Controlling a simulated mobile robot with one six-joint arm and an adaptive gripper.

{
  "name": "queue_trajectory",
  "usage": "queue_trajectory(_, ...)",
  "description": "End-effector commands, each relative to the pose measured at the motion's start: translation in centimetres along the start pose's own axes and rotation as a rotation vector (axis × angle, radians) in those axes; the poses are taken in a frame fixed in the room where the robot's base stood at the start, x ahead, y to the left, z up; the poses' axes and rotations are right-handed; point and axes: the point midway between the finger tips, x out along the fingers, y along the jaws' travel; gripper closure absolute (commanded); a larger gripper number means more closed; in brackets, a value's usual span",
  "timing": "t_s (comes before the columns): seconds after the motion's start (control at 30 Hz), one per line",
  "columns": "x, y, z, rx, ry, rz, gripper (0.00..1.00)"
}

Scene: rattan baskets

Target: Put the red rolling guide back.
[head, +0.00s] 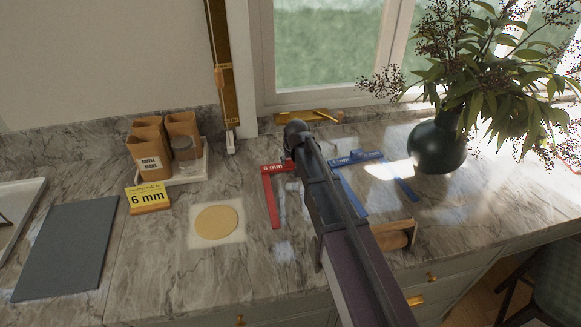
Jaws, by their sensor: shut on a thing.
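The red rolling guide (269,195) is a U- or L-shaped frame marked "6 mm", near the middle of the marble counter. One leg points toward the front; its right part is hidden behind my arm. My gripper (289,161) is at the guide's back bar, mostly hidden by my wrist, and appears shut on it. I cannot tell whether the guide touches the counter. A blue guide (357,157) lies to the right, partly behind my arm. A yellow guide (309,117) is at the back by the window. A yellow card (147,198) reads "6 mm".
A round of dough (217,223) lies on a pale sheet left of the red guide. A tray (192,174) with wooden canisters and a dark mat (68,247) are further left.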

Motion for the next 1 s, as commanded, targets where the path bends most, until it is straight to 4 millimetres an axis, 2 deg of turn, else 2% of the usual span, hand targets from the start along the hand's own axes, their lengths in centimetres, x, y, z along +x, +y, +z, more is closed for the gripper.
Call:
queue_trajectory(0.1,0.86,-0.03,0.35,0.000,0.000,0.000,0.90)
queue_trajectory(0.63,1.19,-0.10,0.50,-0.001,0.000,0.000,0.90)
queue_trajectory(0.67,1.08,-0.10,0.45,-0.001,0.000,0.000,0.24)
queue_trajectory(0.73,1.05,-0.11,0.44,-0.001,0.000,0.000,0.03)
queue_trajectory(0.77,1.05,-0.11,0.44,-0.001,0.000,-0.001,0.00)
queue_trajectory(1.0,1.05,-0.14,0.44,-0.002,0.000,-0.001,0.00)
